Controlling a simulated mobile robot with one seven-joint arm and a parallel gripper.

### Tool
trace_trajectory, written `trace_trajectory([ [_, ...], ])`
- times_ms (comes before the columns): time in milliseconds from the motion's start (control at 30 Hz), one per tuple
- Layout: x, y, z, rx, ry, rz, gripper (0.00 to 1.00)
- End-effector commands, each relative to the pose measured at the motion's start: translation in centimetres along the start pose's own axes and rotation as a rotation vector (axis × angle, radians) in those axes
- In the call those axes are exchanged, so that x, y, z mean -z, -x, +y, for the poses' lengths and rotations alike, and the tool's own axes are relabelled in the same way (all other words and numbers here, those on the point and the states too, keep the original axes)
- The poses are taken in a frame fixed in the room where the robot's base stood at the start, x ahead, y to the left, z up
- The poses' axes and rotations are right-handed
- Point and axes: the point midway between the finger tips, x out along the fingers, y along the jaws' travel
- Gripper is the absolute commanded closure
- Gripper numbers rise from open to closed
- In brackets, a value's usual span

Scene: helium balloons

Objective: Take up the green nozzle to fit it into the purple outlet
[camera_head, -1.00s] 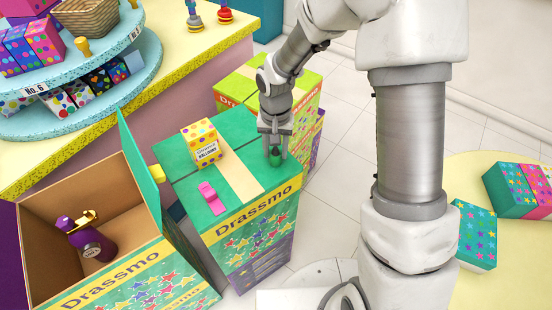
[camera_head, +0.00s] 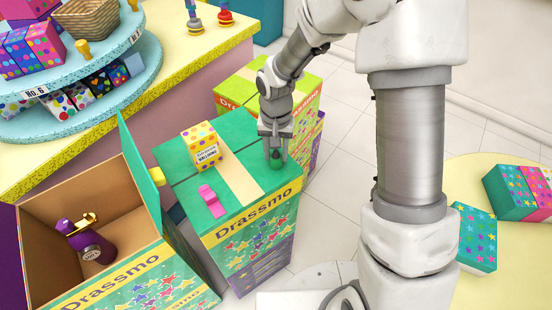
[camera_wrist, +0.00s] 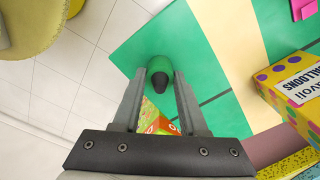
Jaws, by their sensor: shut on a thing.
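The green nozzle (camera_head: 276,163) is a small rounded green piece with a dark tip at the near right corner of the closed green box's top. In the wrist view, the nozzle (camera_wrist: 160,68) sits between the fingertips, its dark tip pointing back toward the palm. My gripper (camera_head: 275,156) is shut on it, with a finger on each side; it also shows in the wrist view (camera_wrist: 160,78). A purple canister (camera_head: 95,247) with a purple and gold top (camera_head: 80,223) leans inside the open box on the left. I cannot clearly make out its outlet.
The closed green box (camera_head: 255,205) carries a yellow spotted balloon box (camera_head: 201,146) and a pink piece (camera_head: 211,200). The open cardboard box (camera_head: 125,180) stands to its left, its green flap raised. A lime box (camera_head: 240,85) stands behind. A shelf counter is at the upper left.

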Motion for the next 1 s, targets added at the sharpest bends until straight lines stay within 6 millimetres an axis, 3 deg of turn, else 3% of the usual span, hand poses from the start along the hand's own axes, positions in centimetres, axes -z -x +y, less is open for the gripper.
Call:
trace_trajectory([
  [533,0.1,1.8,-0.1,0.001,0.001,0.003,1.00],
  [867,0.1,2.0,-0.1,0.001,0.001,0.003,1.00],
  [900,0.1,2.0,-0.1,0.002,0.001,0.003,0.64],
  [1000,0.1,2.0,-0.1,0.002,0.001,0.003,0.82],
])
